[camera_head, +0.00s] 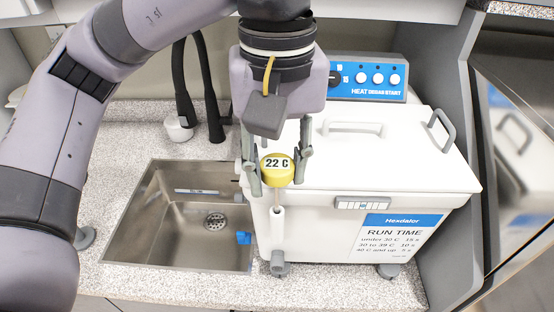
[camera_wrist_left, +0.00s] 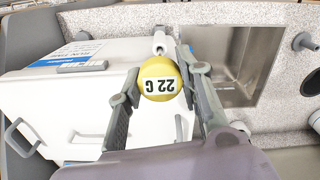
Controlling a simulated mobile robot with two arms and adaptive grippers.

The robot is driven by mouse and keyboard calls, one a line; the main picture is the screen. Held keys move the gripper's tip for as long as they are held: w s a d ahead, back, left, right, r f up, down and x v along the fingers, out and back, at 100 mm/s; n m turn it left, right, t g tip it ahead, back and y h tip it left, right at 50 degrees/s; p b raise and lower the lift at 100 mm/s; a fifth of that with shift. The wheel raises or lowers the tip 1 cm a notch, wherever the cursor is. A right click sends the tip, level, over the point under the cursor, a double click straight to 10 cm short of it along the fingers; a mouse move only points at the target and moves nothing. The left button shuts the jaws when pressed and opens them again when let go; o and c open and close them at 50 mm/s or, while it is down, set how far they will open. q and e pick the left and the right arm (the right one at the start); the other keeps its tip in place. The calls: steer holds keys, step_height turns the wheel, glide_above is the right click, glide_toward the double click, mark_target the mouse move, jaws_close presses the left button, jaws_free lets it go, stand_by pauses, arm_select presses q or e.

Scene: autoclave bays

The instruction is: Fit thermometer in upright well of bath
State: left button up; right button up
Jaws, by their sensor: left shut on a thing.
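The thermometer has a round yellow head (camera_head: 277,170) reading "22 C" and a thin stem below it. My left gripper (camera_head: 278,178) is shut on the yellow head, one finger on each side. The white bath (camera_head: 310,225) stands right of the sink. Its upright white well (camera_head: 277,224) is on the front left, below the head. The stem runs down to the well's mouth; I cannot tell how far its tip is inside. In the left wrist view the head (camera_wrist_left: 160,79) sits between the fingers, with the well (camera_wrist_left: 160,42) just beyond. My right gripper is not in view.
A steel sink (camera_head: 160,225) with a drain lies left of the bath. The bath has a lid handle (camera_head: 352,127), a blue control panel (camera_head: 368,78) and a "RUN TIME" label (camera_head: 396,236). A grey partition is at right.

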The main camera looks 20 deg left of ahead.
mark_target(277, 212)
arm_select(q)
steer(key=shift+f+b, duration=2.55)
steer(key=shift+f, duration=0.55)
steer(key=o, duration=1.2)
steer(key=shift+r, duration=0.1)
step_height(277, 212, up, 12)
steer(key=shift+f, duration=0.1)
